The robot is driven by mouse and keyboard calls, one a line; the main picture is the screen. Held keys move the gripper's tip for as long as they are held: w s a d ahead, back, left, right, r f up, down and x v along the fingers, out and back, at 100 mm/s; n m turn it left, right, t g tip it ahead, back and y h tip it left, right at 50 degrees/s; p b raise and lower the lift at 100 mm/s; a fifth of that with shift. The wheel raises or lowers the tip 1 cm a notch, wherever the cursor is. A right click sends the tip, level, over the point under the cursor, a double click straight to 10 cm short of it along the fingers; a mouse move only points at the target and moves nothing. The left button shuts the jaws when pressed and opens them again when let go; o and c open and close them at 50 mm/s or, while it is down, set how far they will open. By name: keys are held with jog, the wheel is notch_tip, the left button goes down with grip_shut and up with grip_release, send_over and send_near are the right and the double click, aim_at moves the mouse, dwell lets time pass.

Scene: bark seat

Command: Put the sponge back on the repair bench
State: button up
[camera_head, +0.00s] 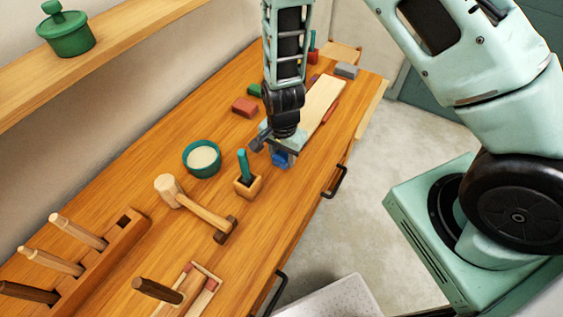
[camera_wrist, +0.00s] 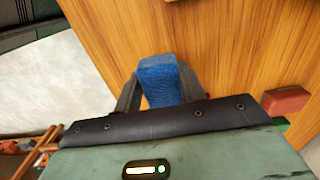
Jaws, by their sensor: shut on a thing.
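The blue sponge (camera_wrist: 158,80) is between the two fingers of my gripper (camera_wrist: 157,90) in the wrist view, and the fingers are shut on it. In the head view my gripper (camera_head: 280,153) points down over the wooden repair bench (camera_head: 130,190), near its front edge. The sponge (camera_head: 281,160) shows there as a small blue patch under the gripper. I cannot tell whether its underside touches the bench top. The bench top (camera_wrist: 215,50) also fills the right of the wrist view.
A teal bowl (camera_head: 202,158), a small wooden holder (camera_head: 248,184) with a teal-handled tool, and a mallet (camera_head: 195,205) stand left of my gripper. A red block (camera_head: 244,107) and a pale board (camera_head: 322,100) lie behind it. Bare bench surrounds the bowl.

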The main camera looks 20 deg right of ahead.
aim_at(283, 172)
jog(key=shift+f+p, duration=0.65)
jog(key=shift+f, duration=1.8)
jog(key=shift+f, duration=0.2)
jog(key=o, duration=0.9)
jog(key=shift+r, duration=0.2)
